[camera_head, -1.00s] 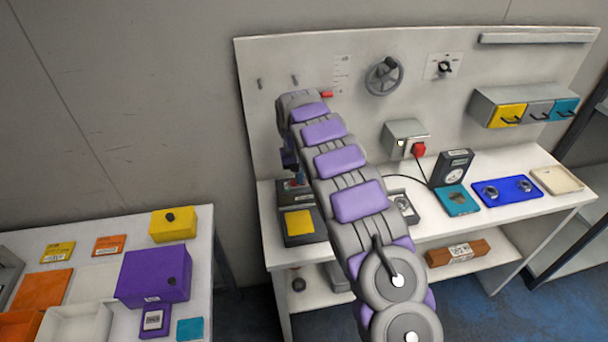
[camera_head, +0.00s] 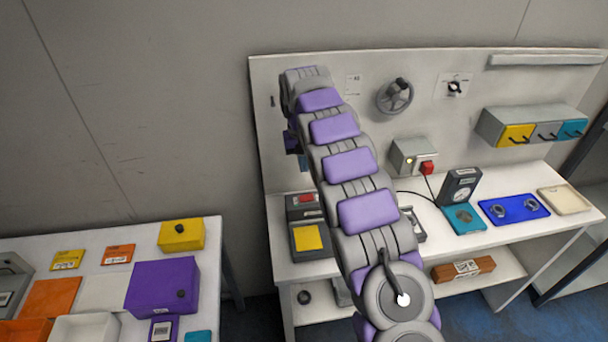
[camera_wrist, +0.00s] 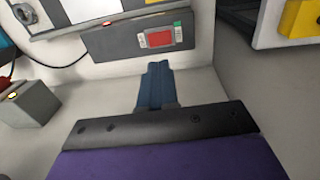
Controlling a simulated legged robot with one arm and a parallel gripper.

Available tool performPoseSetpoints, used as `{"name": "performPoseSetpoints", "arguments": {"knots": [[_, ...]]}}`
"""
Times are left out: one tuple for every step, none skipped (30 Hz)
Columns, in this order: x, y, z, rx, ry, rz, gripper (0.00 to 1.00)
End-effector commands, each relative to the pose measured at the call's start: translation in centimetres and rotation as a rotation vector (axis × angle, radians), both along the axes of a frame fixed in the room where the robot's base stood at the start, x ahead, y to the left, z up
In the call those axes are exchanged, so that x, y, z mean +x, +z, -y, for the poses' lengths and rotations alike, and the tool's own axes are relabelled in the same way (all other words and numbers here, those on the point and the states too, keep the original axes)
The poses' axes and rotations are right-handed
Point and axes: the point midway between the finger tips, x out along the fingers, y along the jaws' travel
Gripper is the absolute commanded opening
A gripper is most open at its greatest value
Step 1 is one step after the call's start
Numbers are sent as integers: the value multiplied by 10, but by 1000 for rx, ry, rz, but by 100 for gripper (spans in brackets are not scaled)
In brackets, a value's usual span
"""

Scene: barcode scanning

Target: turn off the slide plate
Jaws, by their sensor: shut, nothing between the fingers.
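A dark grey device (camera_head: 292,244) with a yellow plate (camera_head: 308,237) and a red switch (camera_head: 306,198) stands at the left end of the workbench; I take it to be the slide plate. In the wrist view a red rectangular switch (camera_wrist: 160,39) with a small green patch beside it sits on a grey panel (camera_wrist: 112,46). My gripper (camera_wrist: 157,66) is shut and empty, its blue fingers appearing just below the switch in that view. I cannot tell whether they touch the panel. In the head view my arm hides most of the gripper, above the device.
A grey box (camera_head: 404,150) with a lit lamp and red plug is on the backboard. A gauge (camera_head: 461,188), a blue tray (camera_head: 520,208) and a beige tray (camera_head: 565,200) stand farther right. A second table with a purple box (camera_head: 160,287) is at left.

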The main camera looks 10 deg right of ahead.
Motion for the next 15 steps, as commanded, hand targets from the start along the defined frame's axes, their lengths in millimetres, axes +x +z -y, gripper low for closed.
{"name": "performPoseSetpoints", "arguments": {"knots": [[1, 6, -1, 0, 1, 2, 0], [1, 8, -1, 0, 0, 1, 0], [0, 11, -1, -1, 0, 1, 0], [0, 13, -1, -1, 0, 0, 0], [0, 14, -1, -1, 0, 0, 0], [0, 16, -1, -1, 0, -1, 0], [0, 17, -1, -1, 0, -1, 0], [0, 17, -1, -1, 0, -1, 0], [0, 18, -1, -2, -1, -1, 0], [0, 18, -1, -2, -1, -1, 0], [0, 18, -1, -2, -1, -1, 0], [0, 18, -1, -2, -1, -1, 0], [0, 17, -1, -2, -1, -1, 0], [0, 17, -1, -1, -1, -1, 0], [0, 18, 0, -1, -1, 0, 0]]}}
